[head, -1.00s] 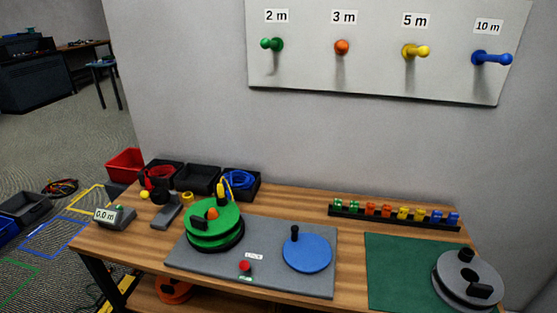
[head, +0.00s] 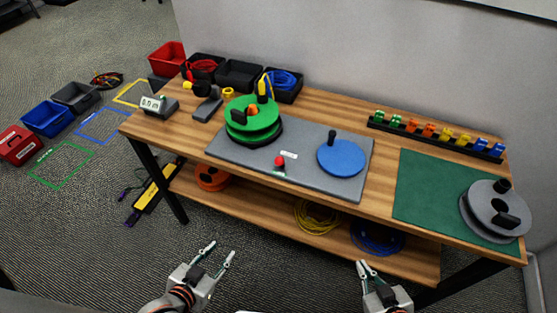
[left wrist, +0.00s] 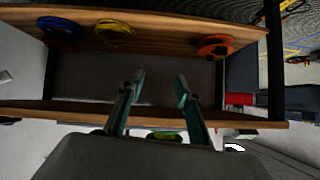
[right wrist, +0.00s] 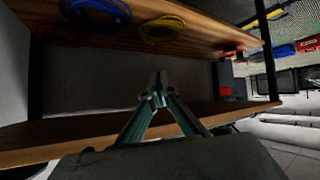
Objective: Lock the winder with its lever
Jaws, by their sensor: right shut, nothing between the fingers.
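The winder stands on a grey base plate (head: 225,147) on the workbench. It has a green reel (head: 252,119) at the left, with an orange hub piece and a black handle on top. A blue disc (head: 341,158) with a black upright knob lies at the plate's right. A small red-topped lever or knob (head: 280,161) sits between them near a white label (head: 289,155), which is too small to read. My left gripper (head: 222,251) is open and empty in front of the bench. My right gripper (head: 362,264) is shut and empty, also in front of the bench.
A grey reel (head: 480,222) lies partly on a green mat (head: 425,185) at the right. A rack (head: 435,138) of coloured clips and several bins stand at the back. The lower shelf (head: 285,220) holds coiled cables. The floor before the bench is clear.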

